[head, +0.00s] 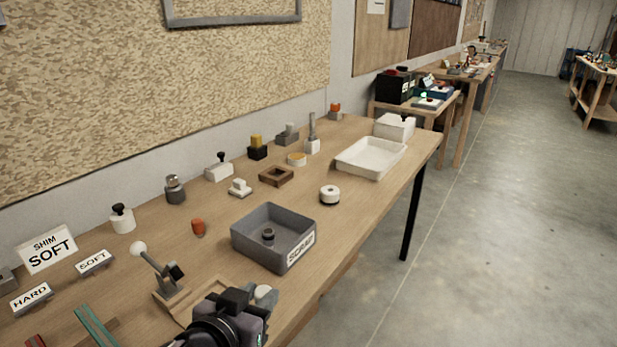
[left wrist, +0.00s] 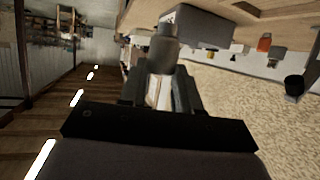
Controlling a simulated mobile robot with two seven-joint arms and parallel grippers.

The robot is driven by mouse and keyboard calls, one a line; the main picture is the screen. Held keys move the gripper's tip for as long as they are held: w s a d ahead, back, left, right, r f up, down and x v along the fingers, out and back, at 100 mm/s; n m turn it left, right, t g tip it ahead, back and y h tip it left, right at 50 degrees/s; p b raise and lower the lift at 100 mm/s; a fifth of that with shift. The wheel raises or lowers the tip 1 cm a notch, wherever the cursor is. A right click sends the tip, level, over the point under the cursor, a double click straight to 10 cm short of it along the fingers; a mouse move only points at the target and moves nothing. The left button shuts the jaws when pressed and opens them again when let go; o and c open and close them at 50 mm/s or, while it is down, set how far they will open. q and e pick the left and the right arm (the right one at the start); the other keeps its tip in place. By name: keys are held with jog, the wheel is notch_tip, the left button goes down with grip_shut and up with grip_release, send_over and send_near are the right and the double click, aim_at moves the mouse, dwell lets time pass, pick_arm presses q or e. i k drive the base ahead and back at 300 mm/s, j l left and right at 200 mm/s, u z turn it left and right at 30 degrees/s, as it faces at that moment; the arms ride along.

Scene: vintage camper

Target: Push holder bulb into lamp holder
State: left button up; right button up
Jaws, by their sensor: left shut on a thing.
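My left gripper (head: 250,296) is at the front edge of the workbench, low in the head view, in front of the SCRAP tray. In the left wrist view the piece shows as a grey cylinder (left wrist: 164,50) sticking out past the fingers (left wrist: 160,92). My right gripper is not in view.
The grey SCRAP tray (head: 262,247) holds a small dark ring part (head: 268,234). A lever fixture (head: 165,272) stands left of my gripper. A white tray (head: 370,158) sits at the far end. Several small fixtures line the wall side.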

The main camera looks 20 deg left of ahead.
aim_at(330, 194)
jog(key=i+l+z, duration=0.5)
jog(key=l, duration=0.15)
jog(key=i+l+u, duration=0.15)
jog(key=i, duration=0.2)
jog(key=i+l+u, duration=0.15)
jog(key=i, duration=0.2)
jog(key=i+u, duration=0.35)
jog(key=i+l+u, duration=0.1)
jog(key=i+u, duration=0.45)
jog(key=u, duration=0.2)
jog(key=i+u, duration=0.25)
jog(key=u, duration=0.15)
